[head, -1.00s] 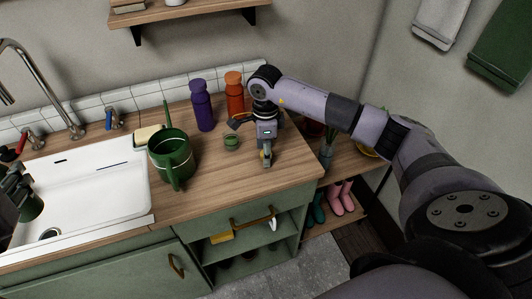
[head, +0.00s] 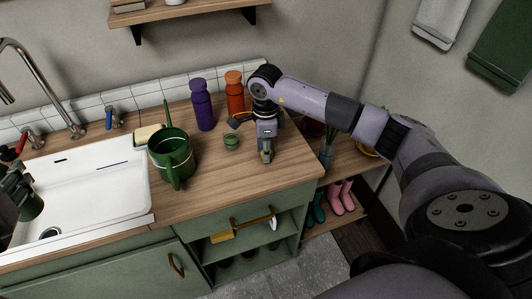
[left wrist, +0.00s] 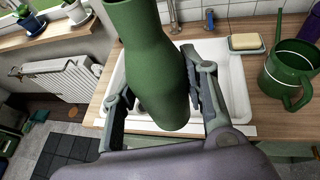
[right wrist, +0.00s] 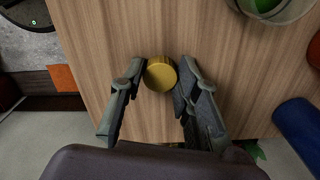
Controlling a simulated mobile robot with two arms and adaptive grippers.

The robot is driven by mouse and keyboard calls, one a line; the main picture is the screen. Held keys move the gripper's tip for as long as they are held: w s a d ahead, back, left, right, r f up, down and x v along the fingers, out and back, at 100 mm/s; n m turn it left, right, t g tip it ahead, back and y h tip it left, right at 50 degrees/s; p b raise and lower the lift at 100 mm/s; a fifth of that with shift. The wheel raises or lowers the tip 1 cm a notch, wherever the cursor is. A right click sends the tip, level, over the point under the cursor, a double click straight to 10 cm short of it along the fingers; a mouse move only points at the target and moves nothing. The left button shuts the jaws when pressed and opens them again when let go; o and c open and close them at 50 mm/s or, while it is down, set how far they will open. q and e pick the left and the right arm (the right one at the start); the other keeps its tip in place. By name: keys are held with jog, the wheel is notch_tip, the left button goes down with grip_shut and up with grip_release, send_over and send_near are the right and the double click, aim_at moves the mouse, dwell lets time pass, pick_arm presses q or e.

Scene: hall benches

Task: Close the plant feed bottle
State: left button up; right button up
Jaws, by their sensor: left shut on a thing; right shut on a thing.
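A green bottle (left wrist: 165,70) is held by my left gripper (left wrist: 160,92) over the white sink. Its upper end runs out of the left wrist view, so its mouth is hidden there. The same bottle shows at the left edge of the head view (head: 30,208). My right gripper (right wrist: 150,85) is shut on a round yellow cap (right wrist: 160,74), low over the wooden counter near its right end. The cap also shows between the fingers in the head view (head: 266,156). I cannot tell whether it touches the counter. The cap and bottle are far apart.
A green watering can (head: 171,158) stands right of the sink (head: 130,187). A small green jar (head: 231,143) sits left of my right gripper. A purple bottle (head: 203,106) and an orange bottle (head: 235,95) stand behind. The counter's front is clear.

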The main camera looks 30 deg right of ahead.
jog(key=shift+r, duration=0.1)
